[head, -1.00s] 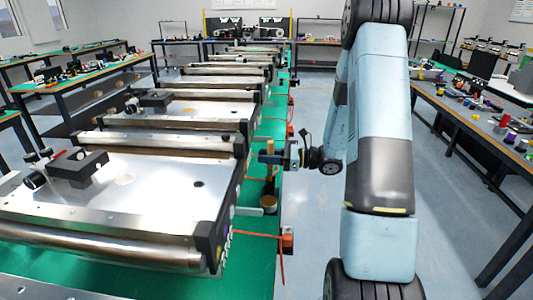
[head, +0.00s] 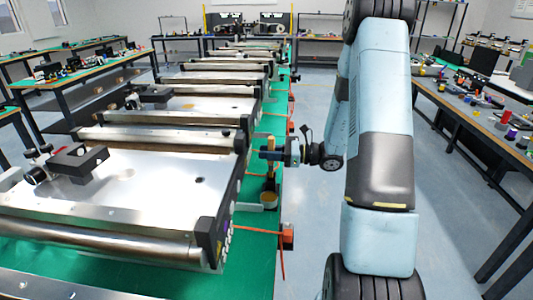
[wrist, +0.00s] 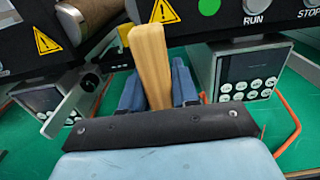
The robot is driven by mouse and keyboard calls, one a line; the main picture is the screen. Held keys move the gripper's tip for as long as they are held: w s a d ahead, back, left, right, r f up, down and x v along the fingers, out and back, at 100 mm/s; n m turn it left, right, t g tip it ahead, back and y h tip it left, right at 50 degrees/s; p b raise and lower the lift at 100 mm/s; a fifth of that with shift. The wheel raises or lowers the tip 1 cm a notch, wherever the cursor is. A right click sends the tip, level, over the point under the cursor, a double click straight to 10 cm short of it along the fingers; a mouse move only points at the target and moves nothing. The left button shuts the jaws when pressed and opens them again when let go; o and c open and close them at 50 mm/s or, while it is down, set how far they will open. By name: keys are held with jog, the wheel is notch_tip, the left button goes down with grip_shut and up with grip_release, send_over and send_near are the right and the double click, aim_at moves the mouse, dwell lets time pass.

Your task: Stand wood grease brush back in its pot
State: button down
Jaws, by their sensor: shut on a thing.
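The wood grease brush (head: 270,170) is upright in my gripper (head: 271,154), its handle passing between the two fingers. In the wrist view the wooden handle (wrist: 151,62) rises between the blue fingers (wrist: 158,88), which are shut on it. The brush's lower end meets the pot's opening in the head view. I cannot tell whether it is inside the pot or just above it. The wrist view does not show the pot.
Steel conveyors (head: 140,190) line the table to the left of the gripper. An orange-red box (head: 287,235) with a cable sits at the table's right edge. Control boxes with buttons (wrist: 245,75) and an orange cable (wrist: 290,120) are close by in the wrist view.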

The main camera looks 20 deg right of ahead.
jog(key=shift+f, duration=1.95)
dwell(0.8)
jog(key=shift+c, duration=1)
grip_release()
jog(key=shift+s+r, duration=0.1)
jog(key=shift+r, duration=3.95)
